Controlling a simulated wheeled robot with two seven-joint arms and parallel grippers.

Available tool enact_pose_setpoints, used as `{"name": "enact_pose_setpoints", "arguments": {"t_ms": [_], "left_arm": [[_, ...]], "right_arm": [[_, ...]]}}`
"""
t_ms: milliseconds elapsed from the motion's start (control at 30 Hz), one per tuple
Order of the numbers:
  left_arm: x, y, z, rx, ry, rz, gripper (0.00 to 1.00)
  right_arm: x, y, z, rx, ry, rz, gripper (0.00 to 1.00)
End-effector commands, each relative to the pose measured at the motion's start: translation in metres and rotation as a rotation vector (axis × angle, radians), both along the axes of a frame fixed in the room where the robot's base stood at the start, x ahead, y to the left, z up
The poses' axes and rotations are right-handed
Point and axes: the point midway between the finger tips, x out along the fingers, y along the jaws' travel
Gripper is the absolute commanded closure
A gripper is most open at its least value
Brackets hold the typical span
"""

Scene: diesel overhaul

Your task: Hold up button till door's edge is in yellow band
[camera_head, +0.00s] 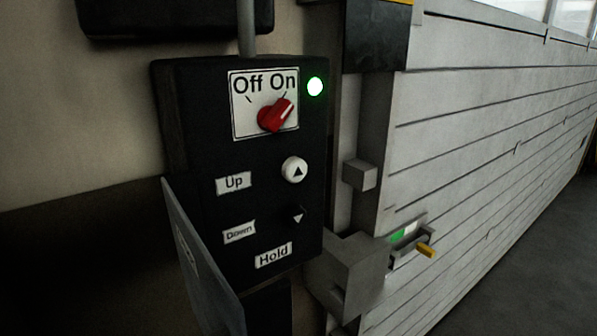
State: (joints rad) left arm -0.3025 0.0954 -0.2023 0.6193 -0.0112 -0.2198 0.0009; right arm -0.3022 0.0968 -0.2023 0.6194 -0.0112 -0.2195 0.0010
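A black control box (190,150) is on the wall at the left centre. Its red knob (276,115) points towards "On", and a green lamp (315,86) beside it is lit. The white up button (294,170) has a black up arrow and sits right of the "Up" label. The black down button (297,215) is below it. The door (480,140) is white and slatted and fills the right side. Its lower edge is by the dark floor. A yellow and black marking (378,30) shows at the top beside the door. Neither gripper is in view.
An open grey panel (203,255) stands out at the box's lower left. A latch with a yellow handle (426,250) and green patch is low on the door. Grey blocks (360,175) stick out from the door's post. Dark floor (530,260) is clear at right.

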Motion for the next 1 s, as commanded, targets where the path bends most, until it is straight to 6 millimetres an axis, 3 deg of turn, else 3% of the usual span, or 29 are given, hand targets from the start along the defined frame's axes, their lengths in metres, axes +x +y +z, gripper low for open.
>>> {"name": "enact_pose_setpoints", "arguments": {"t_ms": [100,367,1000], "left_arm": [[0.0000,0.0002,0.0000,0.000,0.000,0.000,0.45],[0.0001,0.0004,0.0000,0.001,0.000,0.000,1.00],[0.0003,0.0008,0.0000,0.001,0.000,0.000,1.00]], "right_arm": [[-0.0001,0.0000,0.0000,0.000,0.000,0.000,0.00],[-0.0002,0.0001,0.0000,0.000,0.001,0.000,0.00],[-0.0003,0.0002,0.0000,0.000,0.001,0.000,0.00]]}}
